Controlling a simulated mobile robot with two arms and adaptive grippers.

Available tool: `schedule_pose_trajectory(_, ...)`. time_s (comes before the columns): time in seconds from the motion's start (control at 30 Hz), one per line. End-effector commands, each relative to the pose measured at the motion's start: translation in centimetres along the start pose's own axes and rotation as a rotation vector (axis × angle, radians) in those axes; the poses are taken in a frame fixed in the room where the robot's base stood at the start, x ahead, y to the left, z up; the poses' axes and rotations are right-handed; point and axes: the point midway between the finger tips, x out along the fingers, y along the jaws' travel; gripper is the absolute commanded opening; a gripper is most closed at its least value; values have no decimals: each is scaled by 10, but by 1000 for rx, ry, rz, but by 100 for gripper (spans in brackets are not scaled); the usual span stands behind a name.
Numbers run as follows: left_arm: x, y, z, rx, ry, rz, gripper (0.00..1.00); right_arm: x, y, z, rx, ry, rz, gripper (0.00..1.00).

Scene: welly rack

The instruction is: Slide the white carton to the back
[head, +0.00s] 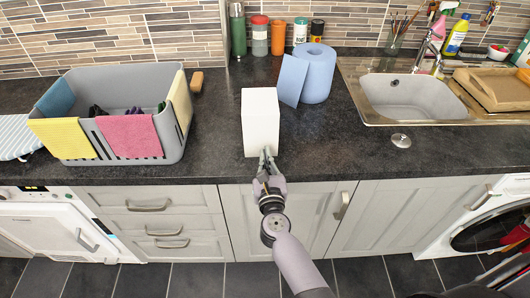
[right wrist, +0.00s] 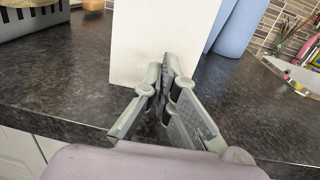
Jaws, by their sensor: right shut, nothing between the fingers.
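The white carton (head: 260,118) stands upright on the dark worktop, near the front edge at the middle of the head view. Its lower part also fills the upper middle of the right wrist view (right wrist: 155,42). My right gripper (head: 266,156) is at the carton's front face, low down. Its fingers are together with nothing between them, and the fingertips (right wrist: 164,62) are at or very close to the carton; I cannot tell whether they touch. My left gripper is not in view.
A blue paper roll (head: 318,76) stands behind and right of the carton, its loose sheet hanging toward it. Jars (head: 260,37) line the back wall. A grey crate with cloths (head: 120,90) is at the left, a sink (head: 410,98) at the right.

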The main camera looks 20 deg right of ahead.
Motion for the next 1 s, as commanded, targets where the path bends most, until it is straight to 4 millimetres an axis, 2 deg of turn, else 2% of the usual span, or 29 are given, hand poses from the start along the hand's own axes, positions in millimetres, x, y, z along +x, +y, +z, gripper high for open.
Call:
schedule_pose_trajectory(0.2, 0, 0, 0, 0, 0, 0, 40, 13, 0, 0, 0, 1, 0, 0)
schedule_pose_trajectory(0.53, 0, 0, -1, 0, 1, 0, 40, 14, 0, -1, 0, 0, 0, 0)
schedule_pose_trajectory(0.8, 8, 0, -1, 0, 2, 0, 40, 47, 0, -1, -1, -1, 0, 0)
schedule_pose_trajectory(1.0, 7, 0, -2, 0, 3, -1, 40, 52, 0, -1, -1, 1, 1, 0)
